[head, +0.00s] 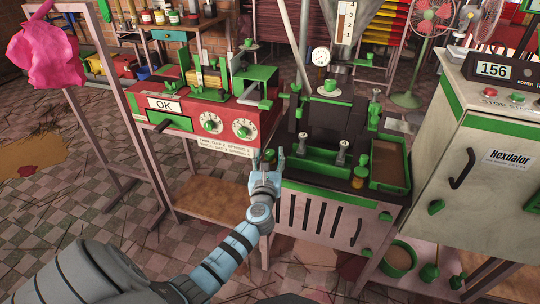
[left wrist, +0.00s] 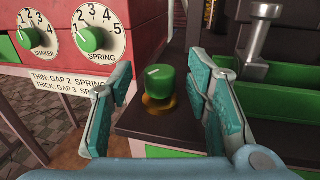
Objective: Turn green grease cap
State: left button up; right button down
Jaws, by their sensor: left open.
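The green grease cap (left wrist: 160,82) is a short knob on a brass base (left wrist: 158,104) at the near left corner of the dark machine top. It stands upright between the two teal finger pads of my left gripper (left wrist: 168,105), with visible gaps on both sides. The fingers are spread and do not appear to touch it. In the head view my left gripper (head: 269,160) is at the machine's left front corner. A little green shows between its fingers there, and the rest of the cap is hidden. My right gripper is not in view.
The red machine with white dials (head: 207,122) stands close on the left. A green tray (head: 322,164) with metal posts lies to the right of the cap. Another green cap (head: 361,171) on a yellowish base stands further right. A cream cabinet (head: 470,150) is at the right.

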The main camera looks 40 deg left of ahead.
pick_arm(q)
jog(key=shift+x, duration=0.75)
jog(key=shift+w+a, duration=0.3)
jog(key=shift+w, duration=0.1)
jog(key=shift+c, duration=0.6)
grip_shut()
jog(key=shift+r+m+t+h, duration=0.1)
jog(key=shift+m+t+h, duration=0.3)
jog(key=shift+h, duration=0.1)
